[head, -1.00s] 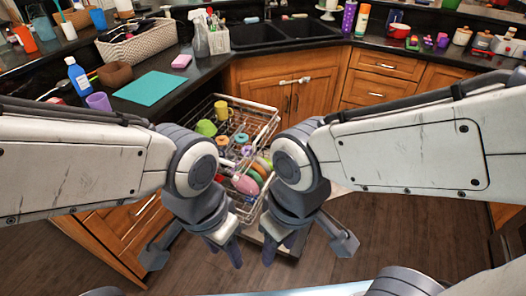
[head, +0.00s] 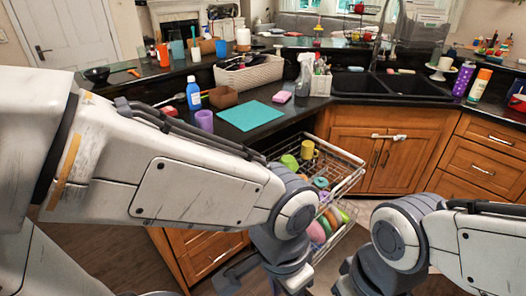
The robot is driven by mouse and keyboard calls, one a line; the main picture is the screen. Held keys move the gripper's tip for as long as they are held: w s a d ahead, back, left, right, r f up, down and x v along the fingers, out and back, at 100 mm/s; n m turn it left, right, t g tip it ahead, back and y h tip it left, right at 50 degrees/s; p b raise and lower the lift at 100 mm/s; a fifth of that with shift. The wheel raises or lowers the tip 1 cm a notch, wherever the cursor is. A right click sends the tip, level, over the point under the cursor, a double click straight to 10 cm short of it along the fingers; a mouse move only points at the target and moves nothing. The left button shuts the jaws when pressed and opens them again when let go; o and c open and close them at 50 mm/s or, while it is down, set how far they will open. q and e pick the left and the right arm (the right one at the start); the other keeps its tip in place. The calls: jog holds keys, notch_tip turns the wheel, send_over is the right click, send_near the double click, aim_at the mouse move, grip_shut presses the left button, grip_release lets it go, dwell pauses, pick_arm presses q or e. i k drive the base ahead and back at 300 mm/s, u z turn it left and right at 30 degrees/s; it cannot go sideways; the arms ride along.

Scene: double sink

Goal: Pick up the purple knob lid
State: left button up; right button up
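The dish rack (head: 345,160) is a pulled-out wire basket below the counter. Inside it, a small purple piece (head: 323,197) lies among colourful dishes; it may be the purple knob lid, but it is too small to tell. My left arm crosses in front of the rack's left side and hides part of it. My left gripper (head: 290,282) is at the bottom edge, in front of and below the rack, with its fingertips cut off. My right gripper (head: 350,284) is mostly below the frame, to the right of the left one. Neither shows anything held.
A purple cup (head: 204,121), a blue bottle (head: 193,93) and a teal mat (head: 250,115) sit on the left counter. A white basket (head: 250,75) stands behind. The double sink (head: 395,85) is at the back right. Green and yellow cups (head: 307,149) are in the rack.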

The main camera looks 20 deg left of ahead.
aim_at(324, 194)
jog(key=u, duration=0.45)
jog(key=i, duration=1.35)
jog(key=z, duration=0.7)
